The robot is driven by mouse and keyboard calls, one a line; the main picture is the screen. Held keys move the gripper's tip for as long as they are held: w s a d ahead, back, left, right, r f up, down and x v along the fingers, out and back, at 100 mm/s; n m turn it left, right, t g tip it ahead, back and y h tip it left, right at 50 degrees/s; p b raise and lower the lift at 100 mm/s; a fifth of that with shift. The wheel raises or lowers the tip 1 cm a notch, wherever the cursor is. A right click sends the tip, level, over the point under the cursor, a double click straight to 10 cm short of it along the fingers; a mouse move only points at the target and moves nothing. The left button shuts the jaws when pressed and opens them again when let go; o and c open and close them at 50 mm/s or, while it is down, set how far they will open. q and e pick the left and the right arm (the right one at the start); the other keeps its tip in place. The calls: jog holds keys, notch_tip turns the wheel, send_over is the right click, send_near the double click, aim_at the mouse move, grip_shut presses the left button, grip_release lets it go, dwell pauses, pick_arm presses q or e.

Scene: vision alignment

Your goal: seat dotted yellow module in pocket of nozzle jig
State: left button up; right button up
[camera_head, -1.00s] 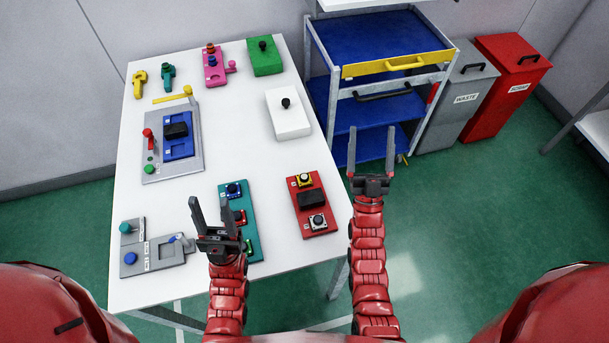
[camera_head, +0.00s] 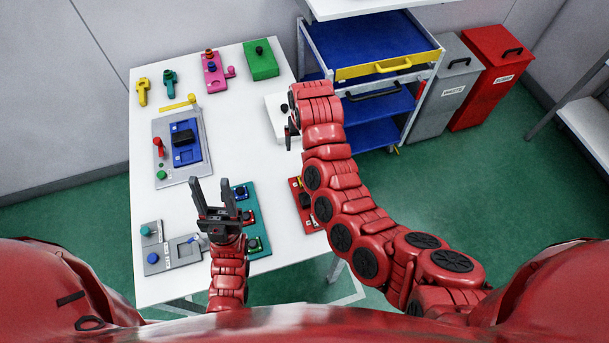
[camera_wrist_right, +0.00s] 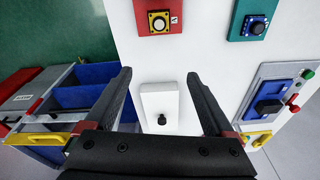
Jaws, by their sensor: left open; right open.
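A yellow module (camera_wrist_right: 158,23) with a pale round top sits on the red tray (camera_wrist_right: 142,8) at the top of the right wrist view; its dots are too small to make out. My right gripper (camera_head: 290,121) is open and empty above the white block (camera_wrist_right: 153,101). My left gripper (camera_head: 210,182) is open and empty, left of the teal tray (camera_head: 259,236).
A grey fixture with a blue insert (camera_head: 188,141) stands at the table's left. Pink (camera_head: 214,77) and green (camera_head: 261,62) blocks stand at the back. A blue-shelved cart (camera_head: 372,45) and bins stand right of the table. The table's centre is clear.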

jog(key=shift+g+h, duration=0.3)
jog(key=shift+g, duration=0.5)
jog(key=s+f+b, duration=0.1)
jog(key=f+b, duration=0.1)
jog(key=f, duration=0.1)
jog(key=s+f+b, duration=0.1)
jog(key=f+b, duration=0.2)
jog(key=s+f+b, duration=0.1)
jog(key=f+b, duration=0.1)
jog(key=f, duration=0.2)
jog(key=shift+d+b, duration=0.2)
jog(key=shift+b, duration=0.15)
jog(key=shift+f+p, duration=0.35)
jog(key=shift+p, duration=0.25)
jog(key=f+p, duration=0.2)
jog(key=f, duration=0.1)
jog(key=shift+w+f, duration=0.15)
jog(key=shift+w, duration=0.25)
jog(key=shift+f, duration=0.6)
grip_shut()
